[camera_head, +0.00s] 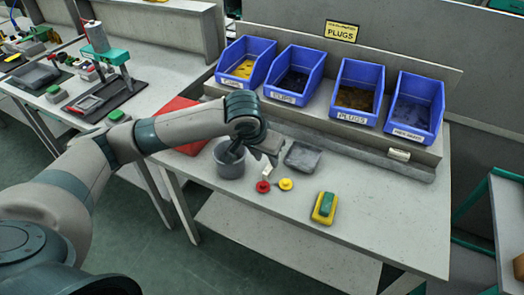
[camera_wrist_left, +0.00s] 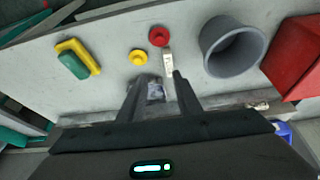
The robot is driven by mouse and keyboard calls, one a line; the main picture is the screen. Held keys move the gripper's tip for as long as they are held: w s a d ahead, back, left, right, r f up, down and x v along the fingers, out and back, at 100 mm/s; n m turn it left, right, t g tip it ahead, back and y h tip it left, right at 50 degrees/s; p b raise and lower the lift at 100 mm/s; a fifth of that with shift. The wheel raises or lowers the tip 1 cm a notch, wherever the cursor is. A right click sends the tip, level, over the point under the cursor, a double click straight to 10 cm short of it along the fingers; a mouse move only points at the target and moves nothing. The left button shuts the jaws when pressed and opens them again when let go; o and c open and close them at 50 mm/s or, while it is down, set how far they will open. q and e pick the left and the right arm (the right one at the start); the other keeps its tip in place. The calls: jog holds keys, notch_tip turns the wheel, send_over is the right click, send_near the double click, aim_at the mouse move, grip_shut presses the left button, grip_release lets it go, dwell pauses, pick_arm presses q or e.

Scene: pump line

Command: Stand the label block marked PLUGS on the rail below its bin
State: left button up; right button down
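A small white label block (camera_head: 266,172) lies on the bench beside the red button; it shows in the wrist view (camera_wrist_left: 168,62), its marking too small to read surely. My left gripper (camera_head: 254,150) is open above the bench, fingers (camera_wrist_left: 162,76) apart, the block just beyond the fingertips and not held. The blue bin marked PLUGS (camera_head: 351,118) is third from the left, under a yellow PLUGS sign (camera_head: 341,31). The grey rail (camera_head: 345,148) runs below the bins. Another white block (camera_head: 399,155) stands on it towards the right. My right gripper is not in view.
A grey cup (camera_head: 229,164) stands close to my left gripper, with a red bin (camera_head: 190,148) behind my arm. A grey tray (camera_head: 302,156), a red button (camera_head: 263,187), a yellow button (camera_head: 285,184) and a yellow-green box (camera_head: 325,207) are nearby. The bench's front right is clear.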

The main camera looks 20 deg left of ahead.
pick_arm(q)
jog(key=s+d+f, duration=0.2)
jog(key=s+d+f+m+h, duration=0.1)
jog(key=s+d+f, duration=0.1)
jog(key=d, duration=0.1)
jog(key=s+d+f+m+h, duration=0.1)
jog(key=s+d+f, duration=0.1)
jog(key=d, duration=0.1)
jog(key=shift+s+f, duration=0.15)
jog(key=shift+f, duration=0.25)
jog(key=s+a+f+n+y, duration=0.1)
jog(key=s+a+f, duration=0.2)
jog(key=s+f, duration=0.65)
jog(key=s+a+f+y, duration=0.1)
jog(key=s+a+f, duration=0.2)
jog(key=s+f, duration=0.7)
jog(key=s+a+f+g, duration=0.1)
jog(key=s+f, duration=0.4)
jog(key=f, duration=0.7)
jog(key=s+f+g, duration=0.1)
jog(key=s+f, duration=0.3)
jog(key=f, duration=0.8)
jog(key=s+a+f+g, duration=0.1)
jog(key=s+a+f, duration=0.2)
jog(key=s+f, duration=1.1)
jog(key=shift+s, duration=1)
jog(key=shift+f+m, duration=0.1)
jog(key=shift+m, duration=0.2)
